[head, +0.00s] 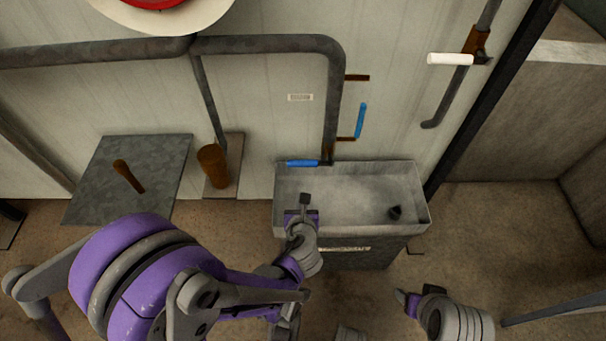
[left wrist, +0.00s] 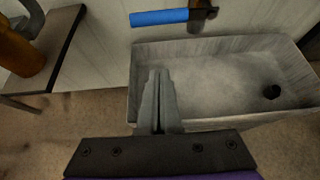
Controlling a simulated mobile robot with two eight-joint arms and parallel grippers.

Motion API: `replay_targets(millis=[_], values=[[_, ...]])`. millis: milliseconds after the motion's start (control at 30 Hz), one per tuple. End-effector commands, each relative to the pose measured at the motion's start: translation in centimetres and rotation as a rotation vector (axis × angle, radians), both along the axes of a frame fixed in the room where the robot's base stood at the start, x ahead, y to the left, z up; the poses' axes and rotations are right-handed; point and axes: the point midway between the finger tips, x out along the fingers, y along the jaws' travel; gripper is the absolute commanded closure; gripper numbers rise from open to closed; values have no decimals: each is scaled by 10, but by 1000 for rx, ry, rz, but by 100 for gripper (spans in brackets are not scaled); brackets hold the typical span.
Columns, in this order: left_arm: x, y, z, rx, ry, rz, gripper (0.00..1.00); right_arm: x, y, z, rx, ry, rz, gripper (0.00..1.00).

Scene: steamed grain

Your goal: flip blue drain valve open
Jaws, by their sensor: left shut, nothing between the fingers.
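A blue lever handle (head: 302,163) lies level at the foot of the grey pipe, above the back left rim of the metal basin (head: 421,193). A second blue handle (head: 361,120) stands nearly upright on the wall, higher and to the right. No readable label shows which one is the drain valve. My left gripper (head: 305,199) is shut and empty at the basin's left end, in front of the lower handle and apart from it. In the left wrist view the lower handle (left wrist: 160,17) is beyond the closed fingertips (left wrist: 157,76).
A grey pipe (head: 334,100) runs down the wall behind the basin. A white handle (head: 450,59) sits on another pipe at the upper right. A metal-topped table (head: 160,160) and a brown cylinder (head: 213,166) stand at the left. Open floor lies to the right.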

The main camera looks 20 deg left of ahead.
Motion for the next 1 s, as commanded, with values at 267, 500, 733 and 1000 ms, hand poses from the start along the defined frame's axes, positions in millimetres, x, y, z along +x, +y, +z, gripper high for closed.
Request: replay_targets(millis=[267, 500, 733, 1000], values=[[8, 3, -6, -2, 1, 5, 100, 0, 0, -3, 0, 1, 0, 32], [45, 14, -29, -2, 0, 6, 100, 1, 0, -13, 0, 5, 0, 32], [85, 26, -54, -3, 1, 6, 100, 2, 0, -22, 0, 8, 0, 32], [89, 26, -15, -4, 0, 3, 100, 1, 0, -9, 0, 3, 0, 32]])
